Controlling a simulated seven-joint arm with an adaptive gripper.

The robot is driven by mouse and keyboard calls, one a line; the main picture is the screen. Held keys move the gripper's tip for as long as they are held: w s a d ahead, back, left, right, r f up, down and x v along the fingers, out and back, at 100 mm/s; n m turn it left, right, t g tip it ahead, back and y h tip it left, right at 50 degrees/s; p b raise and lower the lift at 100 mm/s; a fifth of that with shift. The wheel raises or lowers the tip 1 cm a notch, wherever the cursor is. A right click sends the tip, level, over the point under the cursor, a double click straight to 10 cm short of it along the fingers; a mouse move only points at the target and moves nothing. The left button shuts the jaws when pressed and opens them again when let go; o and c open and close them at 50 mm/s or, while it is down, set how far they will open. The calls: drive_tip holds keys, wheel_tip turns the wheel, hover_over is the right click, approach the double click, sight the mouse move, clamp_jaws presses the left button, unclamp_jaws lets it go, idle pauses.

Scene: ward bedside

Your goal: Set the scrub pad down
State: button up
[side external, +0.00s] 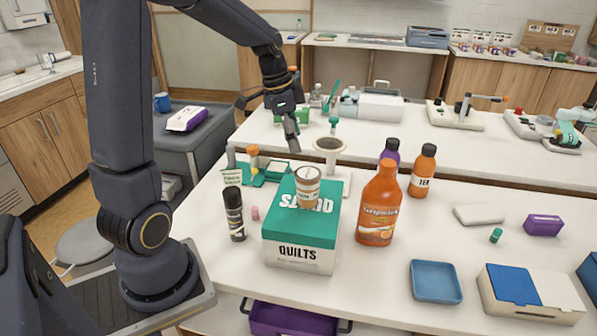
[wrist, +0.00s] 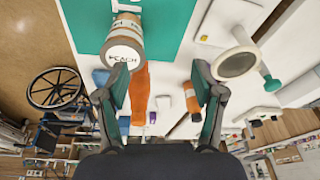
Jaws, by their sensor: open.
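My gripper (side external: 268,125) is open and raised above the table, behind the teal and white box. In the wrist view its two fingers (wrist: 160,78) are spread apart with nothing held between them. I cannot identify a scrub pad for certain. A pale grey flat block (side external: 480,215) lies on the right of the table, well away from my gripper. A blue flat rectangle (side external: 513,285) lies on a cream box (side external: 555,293) at the front right. I cannot tell whether either is the pad.
A labelled jar (side external: 307,182) stands on the teal and white box (side external: 302,238). An orange bottle (side external: 379,208) stands to its right and a black bottle (side external: 234,214) to its left. A round-topped white stand (side external: 329,146) is behind. A blue tray (side external: 436,281) lies at front right.

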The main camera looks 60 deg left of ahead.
drive_tip(key=s+d+r+n+t+y, duration=0.1)
drive_tip(key=s+d+r+n+t, duration=0.2)
drive_tip(key=s+d, duration=1.1)
wheel_tip(320, 180, up, 3)
drive_tip(key=s+n, duration=0.1)
drive_tip(key=n, duration=0.2)
drive_tip(key=shift+s+d, duration=0.2)
drive_tip(key=shift+s, duration=0.1)
